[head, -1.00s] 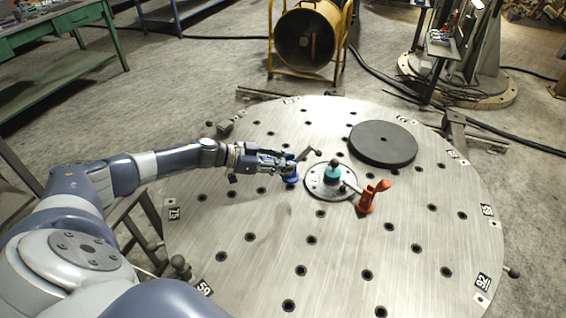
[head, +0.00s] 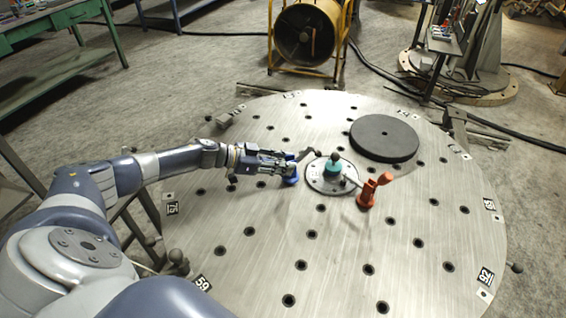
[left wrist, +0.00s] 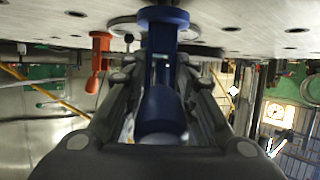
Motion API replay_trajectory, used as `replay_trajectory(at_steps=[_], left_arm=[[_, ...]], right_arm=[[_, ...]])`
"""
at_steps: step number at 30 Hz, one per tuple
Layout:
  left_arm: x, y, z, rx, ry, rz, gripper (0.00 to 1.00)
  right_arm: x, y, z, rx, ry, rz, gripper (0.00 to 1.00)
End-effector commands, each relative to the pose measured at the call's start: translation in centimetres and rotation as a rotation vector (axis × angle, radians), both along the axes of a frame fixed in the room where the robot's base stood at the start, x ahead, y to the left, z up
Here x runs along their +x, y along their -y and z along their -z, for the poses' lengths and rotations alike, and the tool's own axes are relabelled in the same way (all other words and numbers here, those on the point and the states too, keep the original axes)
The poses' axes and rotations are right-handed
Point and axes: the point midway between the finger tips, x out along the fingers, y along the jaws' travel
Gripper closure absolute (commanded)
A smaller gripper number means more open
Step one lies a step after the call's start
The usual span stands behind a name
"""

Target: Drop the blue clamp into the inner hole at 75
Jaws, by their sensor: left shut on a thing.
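The blue clamp (head: 290,172) is held in my left gripper (head: 283,165), a little left of the hub. In the left wrist view the blue clamp (left wrist: 163,70) sits between the fingers of my left gripper (left wrist: 160,85), which is shut on it. The head view does not clearly show whether the clamp's foot touches the table. The round steel table (head: 280,270) has rings of dark holes and edge labels. The label 75 (head: 173,208) is on the left edge. The gripper and arm hide some holes on that side. My right gripper is not in view.
A hub disc (head: 318,180) with a teal knob (head: 334,164) is at the table's middle. A red clamp (head: 368,190) stands right of it; it also shows in the left wrist view (left wrist: 100,60). A dark disc (head: 384,138) lies behind. The front of the table is clear.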

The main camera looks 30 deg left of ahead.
Motion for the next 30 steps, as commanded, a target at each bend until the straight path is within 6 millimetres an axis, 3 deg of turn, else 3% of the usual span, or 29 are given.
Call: replay_trajectory(at_steps=[20, 21, 30], left_arm=[[0.1, 0.0, 1.2, -0.002, 0.004, -0.001, 1.0], [0.1, 0.0, 1.2, -0.002, 0.004, -0.001, 0.67], [0.0, 0.0, 1.4, 0.0, 0.001, -0.001, 0.67]], right_arm=[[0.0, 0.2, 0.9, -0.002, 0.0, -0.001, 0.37], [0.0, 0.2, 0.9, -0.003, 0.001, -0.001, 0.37], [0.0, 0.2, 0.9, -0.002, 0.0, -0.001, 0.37]])
